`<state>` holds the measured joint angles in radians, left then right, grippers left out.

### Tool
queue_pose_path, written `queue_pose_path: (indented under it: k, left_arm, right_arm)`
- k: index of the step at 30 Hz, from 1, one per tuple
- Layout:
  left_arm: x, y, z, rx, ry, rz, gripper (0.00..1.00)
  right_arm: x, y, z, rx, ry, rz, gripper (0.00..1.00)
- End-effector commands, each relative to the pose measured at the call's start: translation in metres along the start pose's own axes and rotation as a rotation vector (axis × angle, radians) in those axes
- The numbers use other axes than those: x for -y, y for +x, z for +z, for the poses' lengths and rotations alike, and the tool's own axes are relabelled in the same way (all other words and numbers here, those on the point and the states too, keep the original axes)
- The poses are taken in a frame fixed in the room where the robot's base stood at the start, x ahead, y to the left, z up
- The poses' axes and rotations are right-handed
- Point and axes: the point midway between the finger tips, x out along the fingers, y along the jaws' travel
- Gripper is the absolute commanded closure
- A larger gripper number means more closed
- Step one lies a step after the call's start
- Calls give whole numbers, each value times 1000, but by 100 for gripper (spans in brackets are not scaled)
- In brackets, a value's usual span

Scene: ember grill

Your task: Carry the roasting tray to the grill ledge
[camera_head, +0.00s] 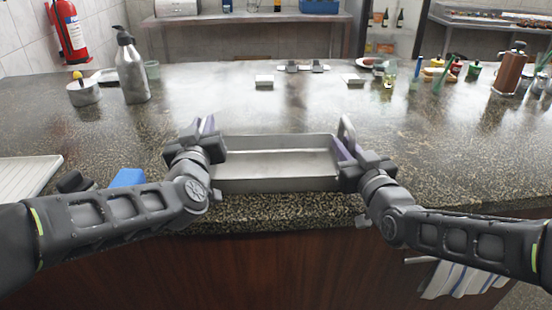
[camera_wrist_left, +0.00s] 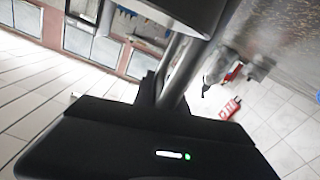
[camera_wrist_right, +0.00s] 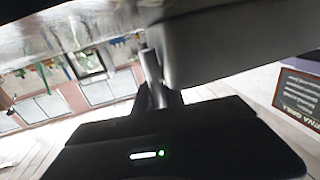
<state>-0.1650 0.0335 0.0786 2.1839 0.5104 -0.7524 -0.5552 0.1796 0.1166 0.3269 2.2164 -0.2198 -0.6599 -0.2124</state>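The roasting tray (camera_head: 275,184) is a shallow, grey metal rectangle at the front edge of the counter, in the middle of the head view. It looks empty and level. My left gripper (camera_head: 207,130) is at its left end and my right gripper (camera_head: 346,138) at its right end. Both look shut on the tray's end handles. A metal handle bar (camera_wrist_left: 178,70) runs between the fingers in the left wrist view, and another (camera_wrist_right: 151,68) in the right wrist view. Whether the tray's base touches the counter is hard to tell. I cannot pick out the grill ledge with certainty.
The speckled counter (camera_head: 215,100) is clear behind the tray. Two small pale blocks (camera_head: 264,81) (camera_head: 354,79) lie farther back. Bottles and a brown grinder (camera_head: 509,70) stand right.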

Motion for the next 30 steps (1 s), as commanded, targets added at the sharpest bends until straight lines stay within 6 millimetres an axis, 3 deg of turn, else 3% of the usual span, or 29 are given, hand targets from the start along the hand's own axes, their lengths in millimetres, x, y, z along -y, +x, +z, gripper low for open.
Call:
queue_pose_path:
  k: [5,30]
  left_arm:
    - [0,0,0,0,0,1,100]
    - [-1,0,0,0,-1,1,100]
  right_arm:
    - [0,0,0,0,0,0,100]
    - [0,0,0,0,0,0,100]
